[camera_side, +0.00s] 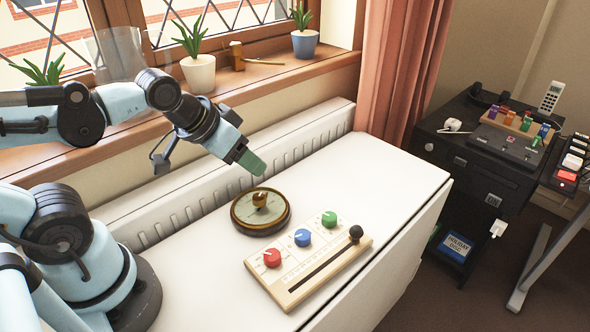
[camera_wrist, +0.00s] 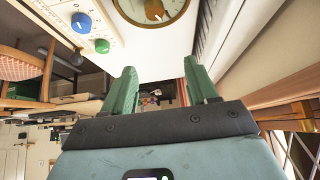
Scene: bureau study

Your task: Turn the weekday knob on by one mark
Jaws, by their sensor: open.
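A round dial (camera_side: 237,216) with a dark rim and a pale face lies on the white table. A wooden knob (camera_side: 260,200) stands at its middle; I cannot read the marks around it. The dial is cut off by the top edge of the wrist view (camera_wrist: 128,14), with the knob (camera_wrist: 155,10) and its pale pointer line showing.
A wooden board (camera_side: 290,285) with red (camera_side: 272,258), blue (camera_side: 302,237) and green (camera_side: 329,218) knobs and a black-knobbed slider (camera_side: 356,233) lies right of the dial. A radiator (camera_side: 190,205) runs behind. The table's right side (camera_side: 415,170) is clear.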

